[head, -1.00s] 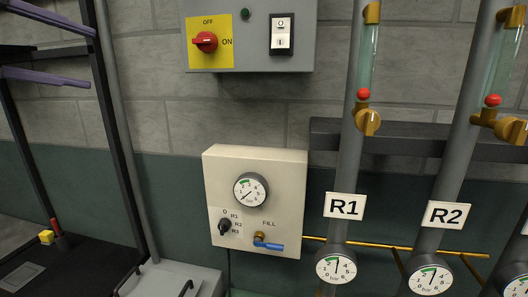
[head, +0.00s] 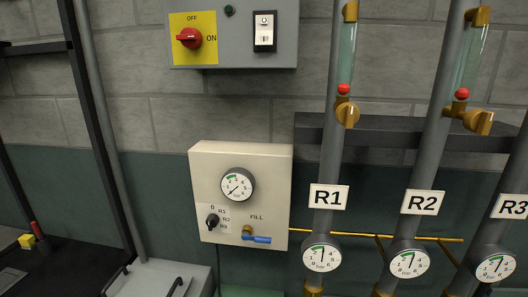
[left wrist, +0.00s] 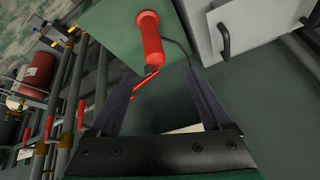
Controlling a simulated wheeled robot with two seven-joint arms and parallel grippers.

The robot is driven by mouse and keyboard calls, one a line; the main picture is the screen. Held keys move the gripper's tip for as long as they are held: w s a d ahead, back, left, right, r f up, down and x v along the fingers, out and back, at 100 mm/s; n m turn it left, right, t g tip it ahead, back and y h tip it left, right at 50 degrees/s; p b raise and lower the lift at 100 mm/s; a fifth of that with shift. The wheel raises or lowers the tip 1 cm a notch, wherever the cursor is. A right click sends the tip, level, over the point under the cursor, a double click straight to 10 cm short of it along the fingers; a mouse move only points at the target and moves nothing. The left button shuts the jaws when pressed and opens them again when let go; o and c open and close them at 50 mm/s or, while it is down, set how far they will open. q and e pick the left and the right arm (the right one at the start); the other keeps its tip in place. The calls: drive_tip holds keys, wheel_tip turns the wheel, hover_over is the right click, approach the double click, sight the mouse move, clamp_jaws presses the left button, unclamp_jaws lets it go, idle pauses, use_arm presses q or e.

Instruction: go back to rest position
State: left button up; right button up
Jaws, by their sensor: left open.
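My left gripper (left wrist: 158,74) shows in the left wrist view with its two dark fingers spread apart and nothing held between them. A red handheld tool (left wrist: 151,40) with a thin red hooked end and a dark cable appears beyond the fingertips, over a green panel. I cannot tell its distance from the fingers. Neither gripper shows in the head view now.
In the head view, a beige box (head: 266,171) with a gauge, selector knob and blue-handled fill valve is on the wall. A grey switch box (head: 234,58) is above. Pipes labelled R1 (head: 328,197), R2 (head: 422,202) and R3 (head: 510,207) stand right.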

use_arm(q)
drive_tip(key=s+a+f+n+g+y, duration=0.15)
drive_tip(key=s+f+n, duration=0.4)
drive_tip(key=s, duration=0.55)
wheel_tip(320, 180, down, 26)
drive_tip(key=s+m+g+b, duration=0.1)
drive_tip(key=g+b, duration=0.1)
drive_tip(key=b, duration=0.2)
drive_tip(key=s+a+f+b, duration=0.1)
drive_tip(key=s+f+b, duration=0.1)
drive_tip(key=s+f, duration=0.7)
drive_tip(key=s+a+f+g+b, duration=0.1)
drive_tip(key=s+a+f+b, duration=0.1)
drive_tip(key=s+f, duration=0.6)
wheel_tip(320, 180, down, 3)
drive_tip(key=shift+s+a, duration=0.25)
drive_tip(key=shift+s, duration=0.15)
drive_tip(key=shift+m, duration=0.25)
